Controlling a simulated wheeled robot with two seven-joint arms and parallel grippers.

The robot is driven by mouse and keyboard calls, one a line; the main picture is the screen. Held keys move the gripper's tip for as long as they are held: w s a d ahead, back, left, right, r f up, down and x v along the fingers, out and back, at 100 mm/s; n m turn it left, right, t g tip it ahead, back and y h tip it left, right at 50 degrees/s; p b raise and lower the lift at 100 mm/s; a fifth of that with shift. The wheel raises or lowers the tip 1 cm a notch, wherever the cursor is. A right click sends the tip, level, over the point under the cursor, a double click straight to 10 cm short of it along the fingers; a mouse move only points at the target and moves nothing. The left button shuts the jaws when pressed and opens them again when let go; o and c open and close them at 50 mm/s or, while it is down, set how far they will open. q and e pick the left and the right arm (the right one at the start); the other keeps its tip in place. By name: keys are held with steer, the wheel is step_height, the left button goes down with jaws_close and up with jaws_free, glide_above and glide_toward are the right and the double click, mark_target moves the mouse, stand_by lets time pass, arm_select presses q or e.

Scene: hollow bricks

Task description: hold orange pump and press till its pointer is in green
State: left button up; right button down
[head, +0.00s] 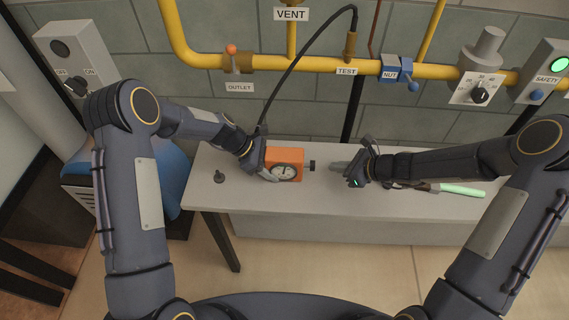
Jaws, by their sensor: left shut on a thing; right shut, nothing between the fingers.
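The orange pump (285,156) is a small box on the grey bench, with a round white dial (284,172) on its front and a dark plunger knob (312,165) on its right side. The dial's pointer and any green zone are too small to read. My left gripper (265,172) is shut on the pump at its left end. My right gripper (336,166) is shut and empty, a short gap to the right of the plunger knob, with its fingertips toward it. A black hose (300,55) runs from the TEST fitting down behind my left gripper.
The bench (250,196) is narrow. A small dark knob-like part (219,177) stands on its left. Yellow pipes (310,65) with valves and labels run along the wall.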

arm_select(q)
steer(key=o, duration=1)
steer(key=shift+c, duration=0.2)
steer(key=v, duration=1.2)
